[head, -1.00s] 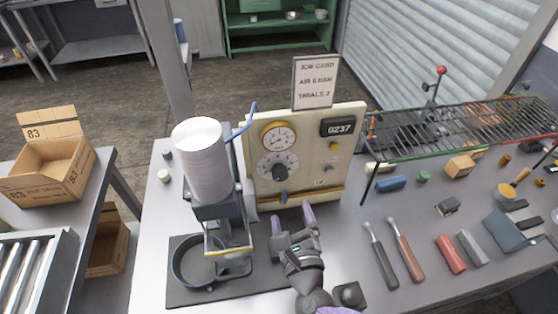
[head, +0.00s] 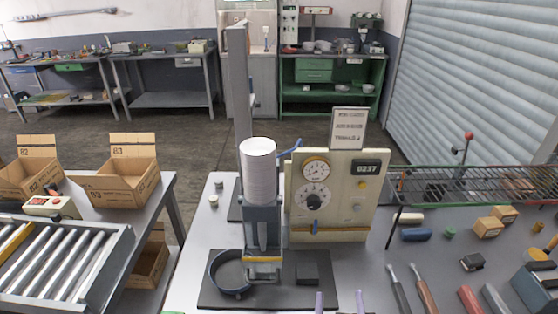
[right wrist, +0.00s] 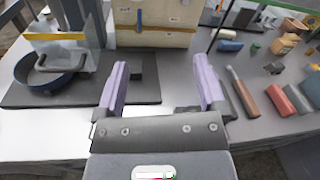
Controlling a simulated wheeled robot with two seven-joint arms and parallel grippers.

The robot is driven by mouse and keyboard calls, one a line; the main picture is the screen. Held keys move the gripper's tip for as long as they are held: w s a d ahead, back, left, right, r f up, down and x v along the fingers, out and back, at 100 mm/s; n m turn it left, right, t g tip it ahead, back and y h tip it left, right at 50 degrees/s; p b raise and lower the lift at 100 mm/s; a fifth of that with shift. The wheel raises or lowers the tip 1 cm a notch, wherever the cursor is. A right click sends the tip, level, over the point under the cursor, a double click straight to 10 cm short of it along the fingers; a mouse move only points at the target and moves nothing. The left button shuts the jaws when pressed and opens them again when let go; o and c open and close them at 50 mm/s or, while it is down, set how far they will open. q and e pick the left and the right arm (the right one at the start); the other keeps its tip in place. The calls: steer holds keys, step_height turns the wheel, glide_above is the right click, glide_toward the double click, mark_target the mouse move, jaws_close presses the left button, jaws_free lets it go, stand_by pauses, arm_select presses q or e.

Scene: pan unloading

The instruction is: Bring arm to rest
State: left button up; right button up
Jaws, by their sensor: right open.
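My right gripper (head: 340,301) shows only by its two purple fingertips at the bottom edge of the head view. In the right wrist view (right wrist: 161,82) its fingers are apart with nothing between them. A round dark pan (head: 213,284) sits on a black base plate (head: 325,296), beside the press-like stand with a white cylinder (head: 259,175). The pan also shows at the left of the right wrist view (right wrist: 46,90). The gripper is in front of the plate and apart from the pan.
A cream gauge panel (head: 362,205) stands behind the plate. Hand tools, including a brown-handled one (head: 426,294), and a wire rack (head: 480,181) are at the right. A roller conveyor (head: 62,262) and cardboard boxes (head: 125,185) are at the left.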

steer(key=s+d+f+m+g+h, duration=0.1)
steer(key=s+d+m+g+h, duration=0.2)
steer(key=m, duration=0.8)
steer(key=s+d+f+m+g+h, duration=0.1)
steer(key=s+d+m+g, duration=0.4)
steer(key=m, duration=0.6)
steer(key=s+a+m+g+y, duration=0.4)
steer(key=s+m+g+y, duration=0.3)
steer(key=m, duration=0.7)
steer(key=s+f+b, duration=0.2)
steer(key=f+b, duration=0.3)
steer(key=f, duration=1)
steer(key=s+f+b, duration=0.3)
steer(key=f+b, duration=0.2)
steer(key=f, duration=0.9)
arm_select(q)
step_height(320, 180, down, 16)
steer(key=a+b, duration=0.1)
steer(key=b, duration=0.5)
steer(key=shift+s, duration=0.25)
arm_select(e)
steer(key=s+d+f+n+g+h, duration=0.1)
steer(key=s+d+f, duration=0.1)
steer(key=s+f, duration=1)
step_height(320, 180, down, 3)
steer(key=shift+d+f+g, duration=0.2)
steer(key=shift+d+g, duration=0.2)
